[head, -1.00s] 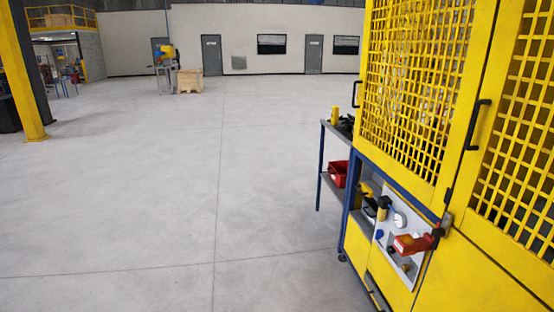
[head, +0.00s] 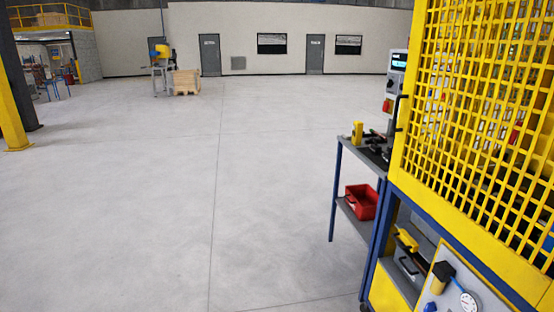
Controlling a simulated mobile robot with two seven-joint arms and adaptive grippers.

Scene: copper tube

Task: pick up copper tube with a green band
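No copper tube with a green band shows in the head view. Neither of my grippers is in view.
A yellow mesh machine cage (head: 470,130) fills the right side. Beside it stands a blue-legged cart (head: 338,190) with a red bin (head: 361,202) on its lower shelf. A yellow post (head: 12,110) is at the left. A wooden crate (head: 186,82) stands far off. The grey floor (head: 200,190) between is clear.

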